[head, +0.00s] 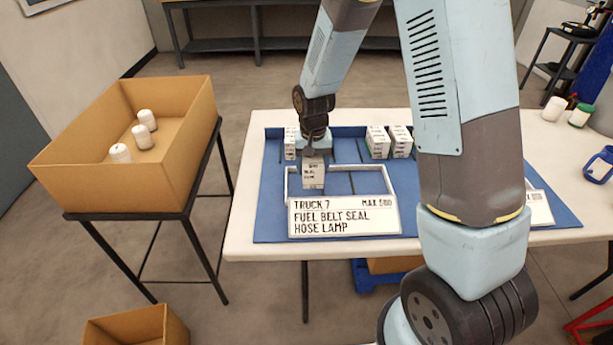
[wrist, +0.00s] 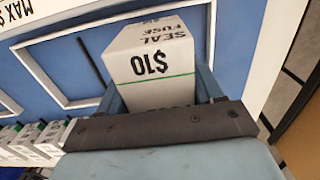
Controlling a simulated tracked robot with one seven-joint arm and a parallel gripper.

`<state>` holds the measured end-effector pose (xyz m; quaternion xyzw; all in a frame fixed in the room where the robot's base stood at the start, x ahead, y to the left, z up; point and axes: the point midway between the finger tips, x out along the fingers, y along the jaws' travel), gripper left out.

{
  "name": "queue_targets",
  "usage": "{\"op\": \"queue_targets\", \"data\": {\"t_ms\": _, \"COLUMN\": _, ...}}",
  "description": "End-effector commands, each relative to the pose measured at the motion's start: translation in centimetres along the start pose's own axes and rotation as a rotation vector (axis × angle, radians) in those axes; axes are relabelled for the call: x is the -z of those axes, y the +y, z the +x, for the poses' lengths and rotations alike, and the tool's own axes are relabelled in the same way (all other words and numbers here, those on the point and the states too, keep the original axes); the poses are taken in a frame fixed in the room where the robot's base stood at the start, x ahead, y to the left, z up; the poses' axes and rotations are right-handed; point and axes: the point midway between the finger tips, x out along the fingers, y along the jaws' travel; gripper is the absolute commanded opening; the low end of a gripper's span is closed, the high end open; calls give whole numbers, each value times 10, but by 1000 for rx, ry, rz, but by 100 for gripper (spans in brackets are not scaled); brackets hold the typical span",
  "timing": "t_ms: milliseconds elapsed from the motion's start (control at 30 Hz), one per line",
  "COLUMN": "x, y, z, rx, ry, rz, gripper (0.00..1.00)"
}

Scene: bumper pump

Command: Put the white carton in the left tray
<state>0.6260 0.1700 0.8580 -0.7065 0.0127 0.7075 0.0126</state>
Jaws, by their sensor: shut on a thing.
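My gripper (head: 314,158) points down over the left part of the table and is shut on a white carton (head: 313,174). In the wrist view the carton (wrist: 152,62) sits between the two blue fingers, its printed top showing "SEAL FUSE $10" and a green line. The left tray (head: 291,187) is a white-rimmed frame on the blue mat, behind a sign reading "TRUCK 7, FUEL BELT SEAL HOSE LAMP". The carton overlaps this tray's left part in the head view. I cannot tell whether its bottom touches the mat.
Several white cartons (head: 377,142) stand at the back of the blue mat (head: 270,210). My arm hides much of the right side, where another sign (head: 541,208) shows partly. A cardboard box (head: 80,178) with white cylinders stands left. A blue container (head: 600,165) lies far right.

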Motion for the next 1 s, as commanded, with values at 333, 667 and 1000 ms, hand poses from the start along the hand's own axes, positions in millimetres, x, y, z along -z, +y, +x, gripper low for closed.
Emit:
{"op": "queue_targets", "data": {"t_ms": 333, "x": 18, "y": -11, "z": 25, "rx": 0, "ry": 1, "rz": 1, "gripper": 17}}
{"op": "queue_targets", "data": {"t_ms": 667, "x": 22, "y": -13, "z": 57, "rx": -1, "ry": -3, "rz": 0, "gripper": 17}}
{"op": "queue_targets", "data": {"t_ms": 1000, "x": 22, "y": -14, "z": 62, "rx": 0, "ry": 1, "rz": 0, "gripper": 17}}
